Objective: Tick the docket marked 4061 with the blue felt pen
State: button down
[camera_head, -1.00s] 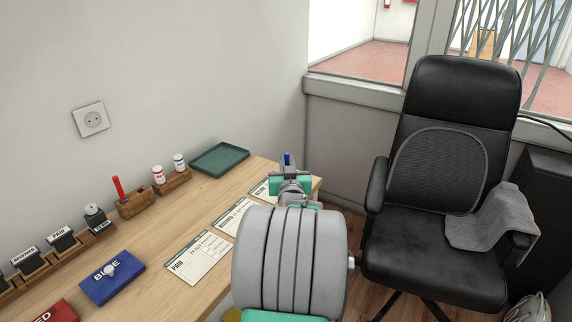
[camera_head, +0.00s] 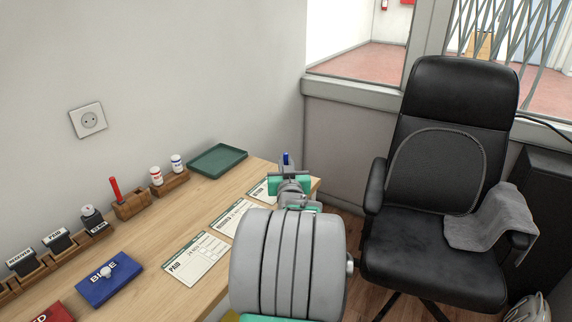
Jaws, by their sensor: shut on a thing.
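My gripper (camera_head: 290,184) is at the far right end of the wooden counter, seen from behind my arm. It is shut on the blue felt pen (camera_head: 286,158), whose blue end sticks up above the jaws. The pen's lower end is hidden by my gripper. Three white dockets lie in a row on the counter: a near one (camera_head: 196,259), a middle one (camera_head: 236,216) and a far one (camera_head: 259,189) partly hidden by my gripper. Their numbers are too small to read, so I cannot tell which is 4061.
A wooden holder (camera_head: 131,206) holds a red pen (camera_head: 115,188). A black chair (camera_head: 440,240) stands right.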

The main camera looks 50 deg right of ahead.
jog(key=shift+w+d+f, duration=0.15)
jog(key=shift+w+d, duration=0.1)
jog(key=shift+w, duration=0.15)
dwell(0.3)
notch_tip(320, 180, up, 6)
jog(key=p, duration=0.2)
dwell(0.8)
